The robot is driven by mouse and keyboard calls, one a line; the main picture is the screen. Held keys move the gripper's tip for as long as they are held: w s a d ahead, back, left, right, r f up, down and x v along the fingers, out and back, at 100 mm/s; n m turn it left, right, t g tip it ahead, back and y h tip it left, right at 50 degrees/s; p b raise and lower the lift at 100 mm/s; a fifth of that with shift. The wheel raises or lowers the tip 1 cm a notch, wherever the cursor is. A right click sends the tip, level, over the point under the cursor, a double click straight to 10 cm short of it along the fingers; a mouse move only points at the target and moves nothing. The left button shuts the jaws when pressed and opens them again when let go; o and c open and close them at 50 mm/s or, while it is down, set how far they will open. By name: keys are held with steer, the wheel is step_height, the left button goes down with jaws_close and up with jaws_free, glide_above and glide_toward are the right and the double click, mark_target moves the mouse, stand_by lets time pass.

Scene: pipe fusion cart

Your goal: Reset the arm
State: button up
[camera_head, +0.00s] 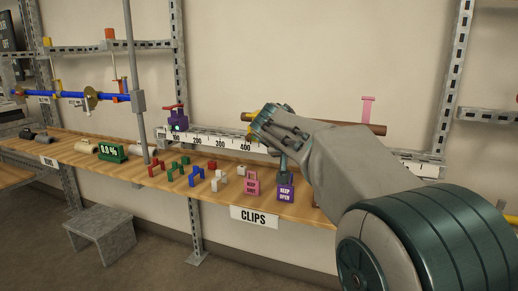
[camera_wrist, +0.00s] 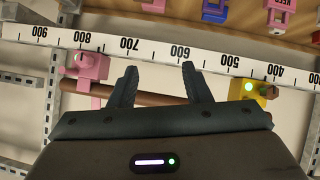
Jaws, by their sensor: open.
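My gripper (camera_head: 283,158) is partly hidden by my own wrist and arm in the head view, above the shelf near the ruler rail. In the wrist view my gripper (camera_wrist: 158,68) has its two dark fingers spread apart with nothing held between them. A brown pipe (camera_wrist: 155,99) passes behind the fingers there, between a pink clamp (camera_wrist: 88,70) and a yellow clamp (camera_wrist: 245,91). In the head view the brown pipe (camera_head: 376,129) extends right behind my arm, below the pink clamp's top (camera_head: 368,108). I cannot tell whether the fingers touch the pipe.
The wooden shelf (camera_head: 128,172) carries several red, green, blue and white clips (camera_head: 195,175), a pink tag (camera_head: 252,183) and a purple tag (camera_head: 286,190). A grey post (camera_head: 137,90) stands left. A blue pipe (camera_head: 70,95) runs further left. A metal step (camera_head: 100,232) is on the floor.

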steer(key=s+d+r+g+y+p, duration=0.1)
steer(key=s+g+y+p, duration=0.1)
steer(key=s+p, duration=0.6)
steer(key=s+d+r+n+g+y+p, duration=0.1)
steer(key=s+r+g+p, duration=0.1)
steer(key=s+p, duration=0.7)
steer(key=s+d+r+n+g+y+p, duration=0.1)
steer(key=s+p, duration=0.7)
steer(key=s, duration=0.9)
steer(key=shift+s+d+r+g+y+p, duration=0.15)
steer(key=shift+d+r+g+y+p, duration=0.3)
steer(key=shift+r+g+y, duration=0.5)
steer(key=shift+d+f, duration=0.1)
steer(key=shift+f, duration=0.05)
